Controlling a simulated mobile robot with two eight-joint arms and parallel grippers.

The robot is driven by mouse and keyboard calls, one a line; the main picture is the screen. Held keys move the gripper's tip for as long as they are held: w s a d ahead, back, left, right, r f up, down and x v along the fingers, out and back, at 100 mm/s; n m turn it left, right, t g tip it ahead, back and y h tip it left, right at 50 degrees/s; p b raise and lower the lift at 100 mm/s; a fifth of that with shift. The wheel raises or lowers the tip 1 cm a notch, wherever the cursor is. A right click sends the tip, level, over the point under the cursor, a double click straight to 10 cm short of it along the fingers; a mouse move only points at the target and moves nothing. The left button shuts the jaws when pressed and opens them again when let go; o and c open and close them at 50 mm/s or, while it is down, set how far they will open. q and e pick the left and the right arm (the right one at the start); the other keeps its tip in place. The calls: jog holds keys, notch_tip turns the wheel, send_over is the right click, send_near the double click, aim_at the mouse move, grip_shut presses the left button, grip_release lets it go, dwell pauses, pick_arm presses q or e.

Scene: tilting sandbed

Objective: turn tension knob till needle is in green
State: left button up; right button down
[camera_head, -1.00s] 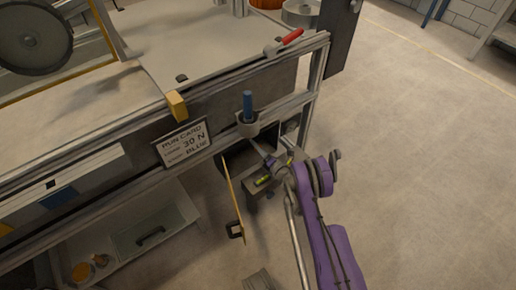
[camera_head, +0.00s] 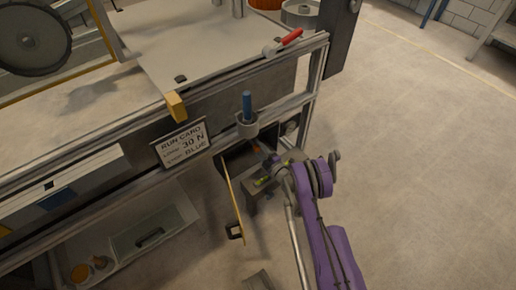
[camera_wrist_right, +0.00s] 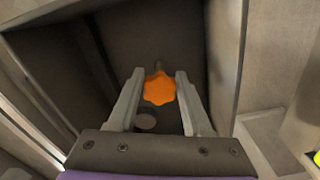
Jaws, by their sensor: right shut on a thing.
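An orange lobed knob (camera_wrist_right: 159,88) on a thin shaft sits inside a dark open box under the bench. It also shows as a small orange spot in the head view (camera_head: 256,149). My right gripper (camera_wrist_right: 159,76) has its two grey fingers on either side of the knob and is shut on it. In the head view my right gripper (camera_head: 268,159) reaches into the open box from the right. A small round dial-like face (camera_head: 290,128) is on the bench end; I cannot make out a needle or a green zone. My left gripper is not in view.
A hinged door (camera_head: 231,190) with a dark handle hangs open left of the box. A run card (camera_head: 182,144) reads 30 N and BLUE. A blue-handled tool (camera_head: 247,105) stands in a cup above the box. The floor to the right is clear.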

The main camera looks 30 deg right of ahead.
jog(key=shift+m, duration=1)
jog(key=shift+c, duration=1.8)
grip_release()
jog(key=shift+w, duration=0.1)
